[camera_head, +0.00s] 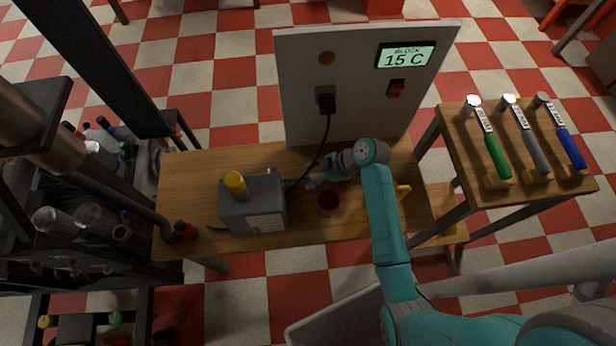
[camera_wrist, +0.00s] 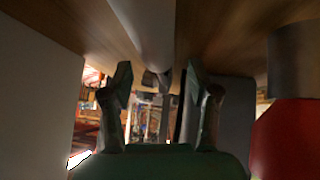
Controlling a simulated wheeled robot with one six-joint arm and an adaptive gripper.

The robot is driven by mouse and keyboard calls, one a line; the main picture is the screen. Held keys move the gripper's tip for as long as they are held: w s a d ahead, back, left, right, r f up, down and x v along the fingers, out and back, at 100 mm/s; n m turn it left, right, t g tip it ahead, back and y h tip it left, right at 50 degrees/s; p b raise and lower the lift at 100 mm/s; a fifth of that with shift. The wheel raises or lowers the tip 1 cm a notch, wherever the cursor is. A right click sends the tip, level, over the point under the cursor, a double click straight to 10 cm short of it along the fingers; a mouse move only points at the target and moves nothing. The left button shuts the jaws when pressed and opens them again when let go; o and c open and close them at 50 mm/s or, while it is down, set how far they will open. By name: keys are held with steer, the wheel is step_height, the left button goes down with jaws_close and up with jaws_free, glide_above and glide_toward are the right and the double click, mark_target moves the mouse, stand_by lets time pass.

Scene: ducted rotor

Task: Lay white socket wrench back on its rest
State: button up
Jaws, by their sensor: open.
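No wrench with a clearly white handle shows. Three wrenches lie on the side table at the right in the head view: one with a green handle (camera_head: 497,157), a middle one with a grey, perhaps dull white, handle (camera_head: 536,153), and one with a blue handle (camera_head: 571,149). Their handle ends lie on small wooden rests. My gripper (camera_head: 311,181) is low over the workbench, beside a red cup-like thing (camera_head: 328,203), far left of the wrenches. In the wrist view my gripper's fingers (camera_wrist: 160,85) stand apart. A pale bar (camera_wrist: 150,30) shows above and between them; what it is I cannot tell.
A grey box (camera_head: 252,212) with a yellow knob stands left of my gripper on the workbench (camera_head: 190,170). A panel (camera_head: 350,90) reading "BLOCK 15 C" rises behind, with a black plug and cable. A dark rack stands at the left. A gap separates workbench and side table (camera_head: 470,185).

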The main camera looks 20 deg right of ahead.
steer(key=shift+w+a+f, duration=0.25)
steer(key=shift+a+f, duration=0.1)
steer(key=shift+f, duration=0.15)
jaws_close()
